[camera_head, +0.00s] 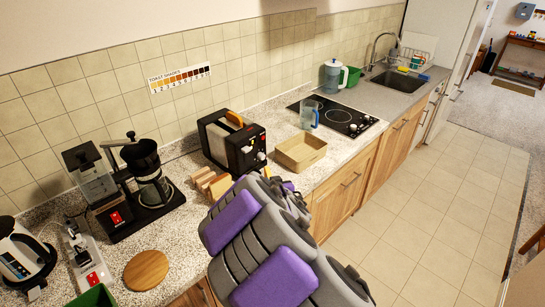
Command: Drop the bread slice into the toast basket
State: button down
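A bread slice (235,118) shows its top edge above a slot of the black toaster (214,140) on the counter. More bread slices (210,182) stand in a row just left of and in front of the toaster. The toast basket (300,152), a shallow tan rectangular box, sits on the counter right of the toaster and looks empty. My purple and grey arm fills the lower middle of the view, in front of the counter edge. My gripper's fingers are not visible, so whether they hold anything does not show.
A coffee maker (150,180), white kettle (22,255) and round wooden board (146,270) are at left. A sink (399,81) is at the far right end. Tiled floor (440,200) is open at right.

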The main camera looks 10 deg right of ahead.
aim_at(305, 156)
jog(key=i+l+u, duration=0.1)
jog(key=l+u, duration=0.35)
jog(key=i+l+u, duration=0.1)
jog(key=l+u, duration=0.4)
jog(key=l, duration=0.5)
jog(key=i, duration=0.5)
